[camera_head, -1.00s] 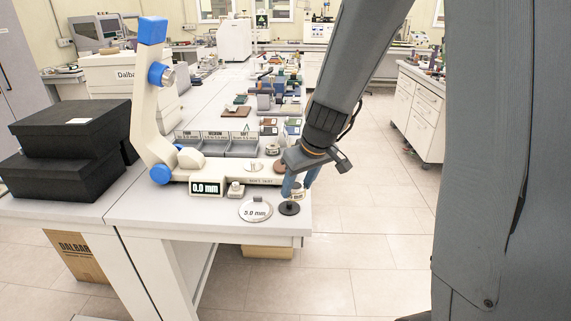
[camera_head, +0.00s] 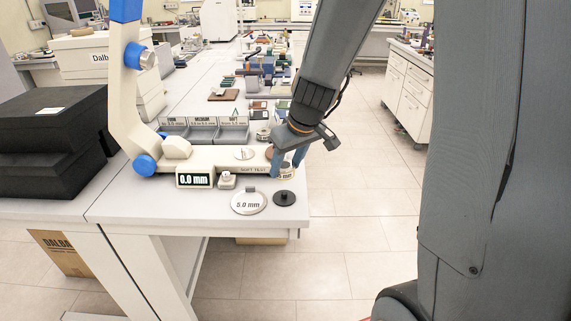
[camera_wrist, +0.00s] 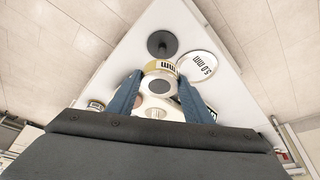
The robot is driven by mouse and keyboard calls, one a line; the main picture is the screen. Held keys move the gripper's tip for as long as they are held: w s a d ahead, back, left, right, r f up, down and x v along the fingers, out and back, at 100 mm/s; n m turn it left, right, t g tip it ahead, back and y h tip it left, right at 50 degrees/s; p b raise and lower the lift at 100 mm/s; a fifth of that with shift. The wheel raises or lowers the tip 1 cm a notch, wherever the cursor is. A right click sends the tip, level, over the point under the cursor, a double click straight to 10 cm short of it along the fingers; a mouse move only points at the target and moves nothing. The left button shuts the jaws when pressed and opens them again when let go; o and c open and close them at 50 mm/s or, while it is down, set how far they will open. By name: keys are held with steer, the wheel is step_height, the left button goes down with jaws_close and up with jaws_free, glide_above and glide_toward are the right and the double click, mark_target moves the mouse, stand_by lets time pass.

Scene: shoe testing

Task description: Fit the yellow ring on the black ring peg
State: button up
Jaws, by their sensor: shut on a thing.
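The yellow ring (camera_wrist: 168,67), with a white "mm" label, sits between the fingertips of my gripper (camera_wrist: 158,84) in the wrist view. The gripper is shut on it. In the head view my gripper (camera_head: 286,170) has blue fingers pointing down above the table's right end, and the ring is small and partly hidden by them. The black ring peg (camera_head: 284,197), a short post on a round black base, stands on the table closer to the head camera than the fingers. In the wrist view the peg (camera_wrist: 162,43) shows beyond the ring, apart from it and empty.
A round "5.0 mm" disc (camera_head: 249,203) lies left of the peg; it also shows in the wrist view (camera_wrist: 196,66). The cream tester (camera_head: 215,170) with its "0.0 mm" display is close behind. Black boxes (camera_head: 50,130) stand at left. The table edge is close to the peg.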

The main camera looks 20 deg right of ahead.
steer(key=b, duration=0.5)
glide_above(285, 192)
steer(key=shift+s+f, duration=0.2)
steer(key=shift+f, duration=1.15)
steer(key=shift+s+f, duration=0.2)
steer(key=shift+f, duration=1.15)
steer(key=shift+f+b, duration=1.7)
steer(key=shift+b, duration=0.8)
steer(key=o, duration=1.2)
steer(key=shift+r, duration=0.1)
steer(key=shift+v, duration=3.9)
